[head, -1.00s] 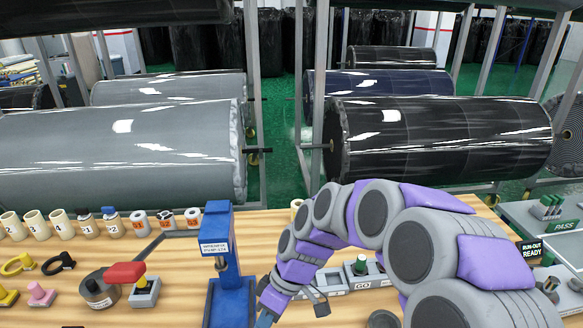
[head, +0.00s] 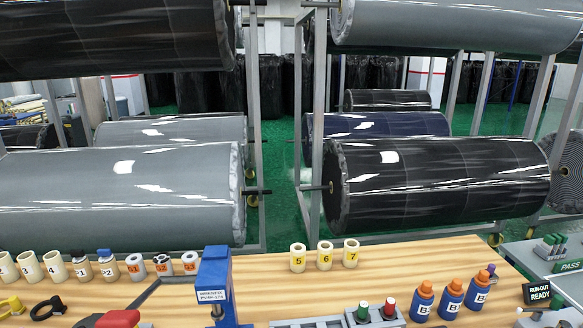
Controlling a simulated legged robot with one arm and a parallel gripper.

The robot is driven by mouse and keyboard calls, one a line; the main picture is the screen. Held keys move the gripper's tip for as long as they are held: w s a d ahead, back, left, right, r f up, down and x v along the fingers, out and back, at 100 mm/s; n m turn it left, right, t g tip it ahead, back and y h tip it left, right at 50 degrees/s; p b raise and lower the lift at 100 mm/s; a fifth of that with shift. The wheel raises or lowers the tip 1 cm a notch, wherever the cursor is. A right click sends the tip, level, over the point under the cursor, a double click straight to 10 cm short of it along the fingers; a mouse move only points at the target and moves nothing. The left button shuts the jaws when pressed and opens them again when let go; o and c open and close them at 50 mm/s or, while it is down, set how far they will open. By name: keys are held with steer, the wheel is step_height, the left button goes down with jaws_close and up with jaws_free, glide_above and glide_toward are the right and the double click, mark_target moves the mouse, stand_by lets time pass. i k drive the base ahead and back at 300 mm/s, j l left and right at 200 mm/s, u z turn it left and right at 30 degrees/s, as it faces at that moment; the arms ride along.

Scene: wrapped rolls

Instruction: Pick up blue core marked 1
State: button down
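No plain blue core clearly marked 1 can be made out. Three blue cylinders with orange tops stand at the right of the bench: a left one (head: 422,301), a middle one (head: 450,296) and a right one (head: 478,291). Their labels start with B, but the digits are too small to read surely. At the left, a white bottle marked 1 (head: 82,267) has a dark cap, and a white bottle marked 2 (head: 107,265) has a blue cap. My gripper and arm are out of view.
Cream cores marked 5 (head: 298,257), 6 (head: 325,255) and 7 (head: 351,252) stand at the bench's back. A blue post (head: 215,285) rises at centre-left. A grey block with green and red knobs (head: 376,314) sits in front. Large wrapped rolls (head: 440,182) hang behind.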

mark_target(449, 306)
steer(key=k+u, duration=0.1)
steer(key=u, duration=1.1)
steer(key=k+l+z, duration=0.15)
steer(key=z, duration=1.85)
steer(key=i+l+z, duration=0.4)
steer(key=i+z, duration=0.25)
steer(key=i, duration=0.1)
